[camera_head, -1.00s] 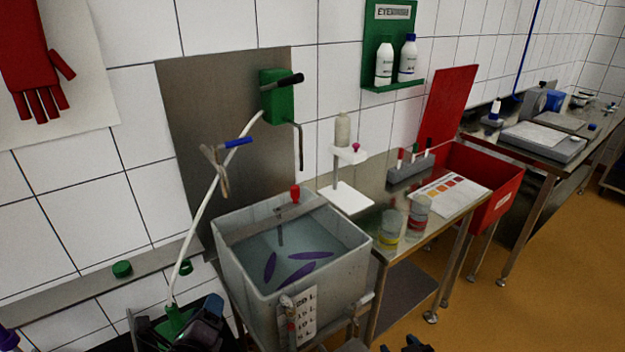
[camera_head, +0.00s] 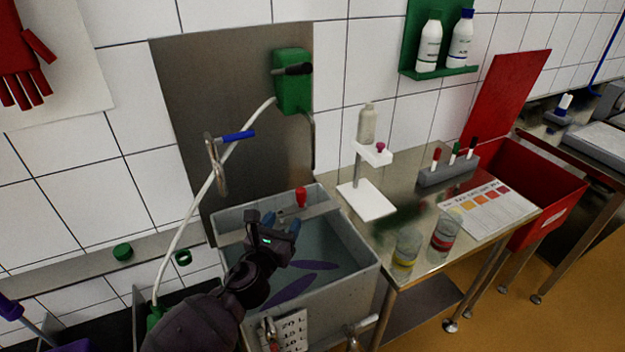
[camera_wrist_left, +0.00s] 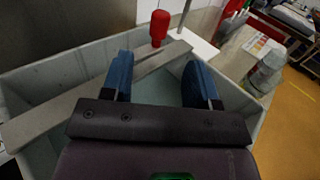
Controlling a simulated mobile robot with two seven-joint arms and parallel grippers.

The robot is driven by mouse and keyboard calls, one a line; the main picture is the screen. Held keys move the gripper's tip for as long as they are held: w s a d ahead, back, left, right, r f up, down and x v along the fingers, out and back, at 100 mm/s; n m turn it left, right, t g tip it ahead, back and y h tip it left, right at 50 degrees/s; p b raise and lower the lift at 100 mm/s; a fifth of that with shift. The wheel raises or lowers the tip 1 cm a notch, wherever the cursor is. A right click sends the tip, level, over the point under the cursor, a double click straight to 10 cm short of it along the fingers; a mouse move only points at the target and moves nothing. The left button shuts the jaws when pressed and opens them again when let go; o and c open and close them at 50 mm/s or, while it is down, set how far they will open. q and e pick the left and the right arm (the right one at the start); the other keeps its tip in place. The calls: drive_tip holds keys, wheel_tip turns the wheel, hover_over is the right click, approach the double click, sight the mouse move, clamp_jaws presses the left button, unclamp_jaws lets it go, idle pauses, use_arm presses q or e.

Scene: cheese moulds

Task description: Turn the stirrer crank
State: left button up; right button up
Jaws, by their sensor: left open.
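The stirrer crank has an upright red handle (camera_head: 301,196), standing at the grey crossbar (camera_head: 322,209) over the tank (camera_head: 352,292). In the left wrist view the red handle (camera_wrist_left: 158,28) is beyond the fingertips, roughly in line with the gap between them. My left gripper (camera_head: 281,222) is over the tank, just left of and nearer than the red handle. Its two blue fingers are apart with nothing between them, as the left wrist view (camera_wrist_left: 156,66) also shows. The purple paddles (camera_head: 292,290) lie in the tank liquid, partly hidden by my left arm. My right gripper is not seen.
A steel table (camera_head: 405,212) right of the tank holds a white stand (camera_head: 368,200), glass jars (camera_head: 405,252) and a marker holder (camera_head: 445,173). A red bin (camera_head: 540,185) stands beyond. A white hose (camera_head: 208,185) hangs left of the tank.

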sight(299, 196)
use_arm(q)
drive_tip(key=b+x, duration=0.1)
drive_tip(key=x, duration=1)
drive_tip(key=shift+w+d+r+b, duration=0.1)
drive_tip(key=shift+w+r+b, duration=0.1)
drive_tip(key=shift+b, duration=0.15)
clamp_jaws()
